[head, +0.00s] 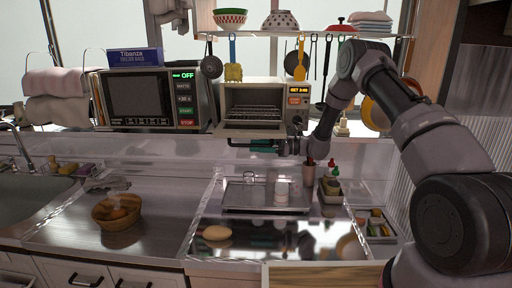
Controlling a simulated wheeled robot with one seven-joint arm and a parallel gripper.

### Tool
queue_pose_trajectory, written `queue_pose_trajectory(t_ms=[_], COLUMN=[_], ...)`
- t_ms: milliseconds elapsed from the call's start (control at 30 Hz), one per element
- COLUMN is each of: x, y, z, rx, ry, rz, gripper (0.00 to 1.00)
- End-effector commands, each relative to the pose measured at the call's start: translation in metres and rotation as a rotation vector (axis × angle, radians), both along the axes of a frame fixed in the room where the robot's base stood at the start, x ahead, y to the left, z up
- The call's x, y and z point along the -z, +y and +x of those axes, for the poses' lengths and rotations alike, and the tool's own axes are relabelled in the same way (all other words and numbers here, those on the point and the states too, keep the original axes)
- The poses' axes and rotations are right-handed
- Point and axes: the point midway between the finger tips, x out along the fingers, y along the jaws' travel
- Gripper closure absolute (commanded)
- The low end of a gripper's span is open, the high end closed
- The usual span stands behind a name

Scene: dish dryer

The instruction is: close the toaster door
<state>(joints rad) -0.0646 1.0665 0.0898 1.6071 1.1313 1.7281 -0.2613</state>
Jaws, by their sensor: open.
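The toaster (265,84) is a small beige oven on the back shelf, right of the microwave. Its front is open and shows the wire rack inside. The toaster door (248,131) is folded down and sticks out towards me below the opening. My gripper (256,145) is open and points left, just under the door's front edge. I cannot tell whether it touches the door. My arm comes in from the right, and part of the gripper is dark and hard to make out.
The microwave (143,98) stands left of the toaster. Utensils (320,75) hang from the rack just right of it, close to my arm.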

Motion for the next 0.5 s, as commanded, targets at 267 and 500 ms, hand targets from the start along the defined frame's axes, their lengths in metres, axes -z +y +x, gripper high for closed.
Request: queue_pose_trajectory(t_ms=[267,500], x=[0.0001,0.0000], y=[0.0065,0.0063], z=[0.0003,0.0002], rx=[0.001,0.001], ry=[0.001,0.001], rz=[0.000,0.000], gripper=[0.50,1.00])
